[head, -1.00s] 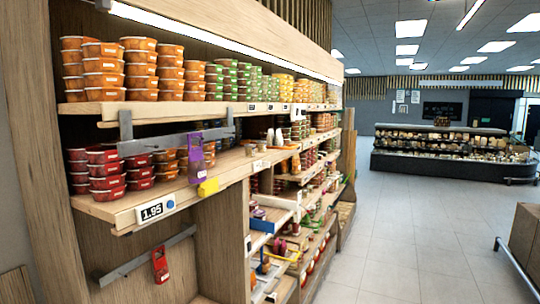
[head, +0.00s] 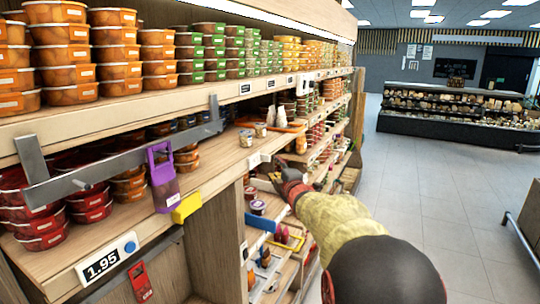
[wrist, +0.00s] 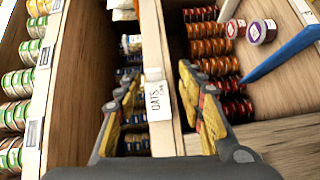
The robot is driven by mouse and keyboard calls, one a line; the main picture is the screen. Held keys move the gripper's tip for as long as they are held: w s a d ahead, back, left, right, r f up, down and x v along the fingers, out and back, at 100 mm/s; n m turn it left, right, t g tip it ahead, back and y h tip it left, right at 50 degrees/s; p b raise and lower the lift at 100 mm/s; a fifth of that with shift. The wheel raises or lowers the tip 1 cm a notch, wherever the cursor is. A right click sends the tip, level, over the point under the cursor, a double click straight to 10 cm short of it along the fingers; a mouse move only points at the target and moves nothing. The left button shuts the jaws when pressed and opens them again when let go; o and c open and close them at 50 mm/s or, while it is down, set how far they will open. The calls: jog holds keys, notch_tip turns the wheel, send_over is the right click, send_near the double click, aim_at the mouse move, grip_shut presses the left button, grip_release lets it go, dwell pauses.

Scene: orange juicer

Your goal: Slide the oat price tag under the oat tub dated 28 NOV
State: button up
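A white price tag reading OATS (wrist: 159,100) stands on a pale shelf edge in the wrist view. My gripper (wrist: 158,75) is open, with one yellow-padded finger on each side of the tag and nothing visibly held. In the head view my gripper (head: 282,174) is at the shelf front, just right of a small white tag (head: 254,160). I cannot tell whether that is the oat tag. I cannot make out an oat tub dated 28 NOV; tub dates are too small to read. Pale small tubs (head: 260,130) stand on the middle shelf.
Orange and dark red tubs (wrist: 208,48) and a blue divider (wrist: 285,50) lie right of the tag in the wrist view. A metal bar (head: 125,160) with a purple tag (head: 163,178) crosses the near shelf. The aisle floor (head: 430,190) is clear.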

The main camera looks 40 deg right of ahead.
aim_at(268, 159)
jog(key=shift+n+t, duration=0.3)
jog(key=shift+n, duration=0.4)
jog(key=shift+a+r+p+x, duration=0.15)
jog(key=shift+p+x, duration=0.15)
jog(key=shift+x, duration=0.95)
jog(key=shift+a+r+p+x, duration=0.15)
jog(key=shift+p+x, duration=0.2)
jog(key=shift+x, duration=0.9)
jog(key=shift+a+r+p+x, duration=0.15)
jog(key=shift+p+x, duration=0.15)
jog(key=shift+x, duration=0.9)
jog(key=shift+w, duration=0.2)
jog(key=c, duration=0.3)
grip_shut()
